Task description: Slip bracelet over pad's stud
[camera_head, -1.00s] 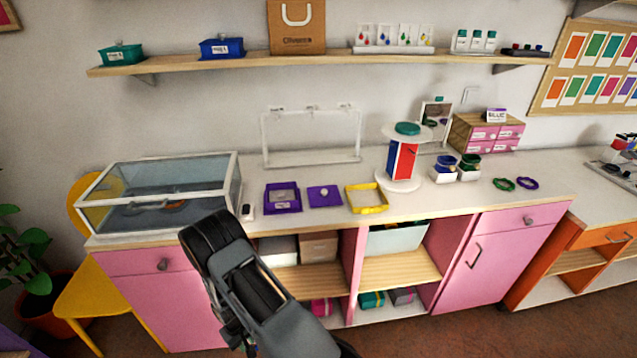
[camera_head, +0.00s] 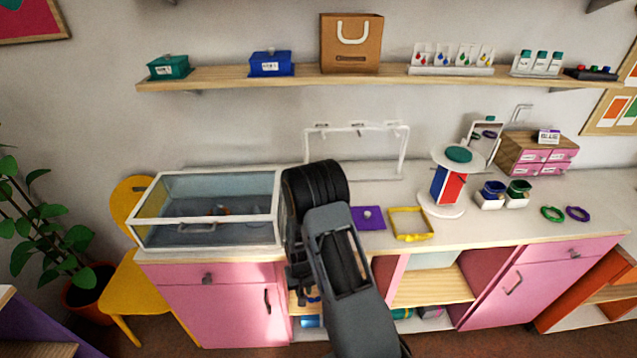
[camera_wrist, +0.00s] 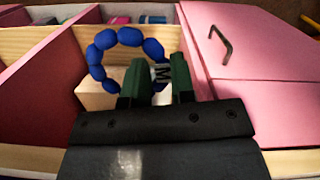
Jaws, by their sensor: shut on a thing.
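In the wrist view my gripper (camera_wrist: 166,82) is shut on a bracelet of blue beads (camera_wrist: 103,40) with a small tag marked "M". The bracelet stands up beyond the fingertips as an open ring. The purple pad (camera_head: 362,225) lies flat on the counter just right of my arm in the head view, with a pale round stud (camera_head: 367,213) on it. The pad is not in the wrist view. In the head view my arm hides most of the gripper, which is low in front of the cabinet.
A yellow tray (camera_head: 411,236) lies right of the pad. A glass case (camera_head: 160,233) stands left of my arm. Behind the pad is a white rack (camera_head: 405,150). A round stand (camera_head: 441,212), bead cups and green (camera_head: 552,214) and purple (camera_head: 578,214) rings are farther right.

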